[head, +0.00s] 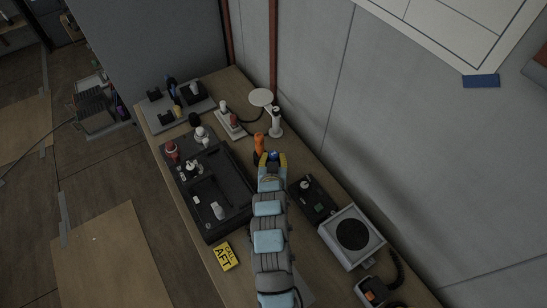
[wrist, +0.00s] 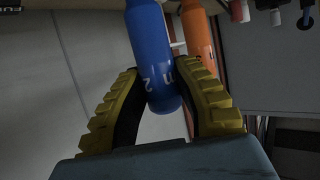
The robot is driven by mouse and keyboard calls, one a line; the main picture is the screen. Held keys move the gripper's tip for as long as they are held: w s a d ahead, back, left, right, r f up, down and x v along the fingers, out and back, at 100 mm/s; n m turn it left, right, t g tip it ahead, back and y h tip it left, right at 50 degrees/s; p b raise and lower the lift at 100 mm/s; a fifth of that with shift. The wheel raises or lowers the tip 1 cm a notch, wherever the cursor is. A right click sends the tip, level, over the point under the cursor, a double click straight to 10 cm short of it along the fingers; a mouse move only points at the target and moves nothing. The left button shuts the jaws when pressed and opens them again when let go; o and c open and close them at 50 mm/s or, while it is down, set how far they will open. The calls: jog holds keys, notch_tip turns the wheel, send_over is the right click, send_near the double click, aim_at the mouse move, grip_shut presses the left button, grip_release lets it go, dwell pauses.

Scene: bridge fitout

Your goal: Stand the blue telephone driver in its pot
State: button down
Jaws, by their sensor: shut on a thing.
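The blue telephone driver (wrist: 153,58) is a blue cylinder with white markings, held between the yellow ribbed fingers of my gripper (wrist: 163,100) in the wrist view. In the head view my gripper (head: 271,158) is over the bench, and only a little blue shows between its fingers. An orange cylinder of like shape (wrist: 198,35) stands close beside the blue one; in the head view this orange cylinder (head: 259,143) is just beyond my gripper, at the left. I cannot make out the pot; my gripper and arm hide part of the bench.
A black panel (head: 238,220) with levers lies left of my arm. A white handle stand (head: 276,124) and a small board with red and white knobs (head: 231,122) are beyond the gripper. A grey speaker box (head: 352,234) is right, a yellow sign (head: 226,256) in front. The wall borders the bench.

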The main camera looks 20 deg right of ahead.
jog(key=c, duration=0.8)
grip_release()
jog(key=v, duration=1.2)
dwell(0.6)
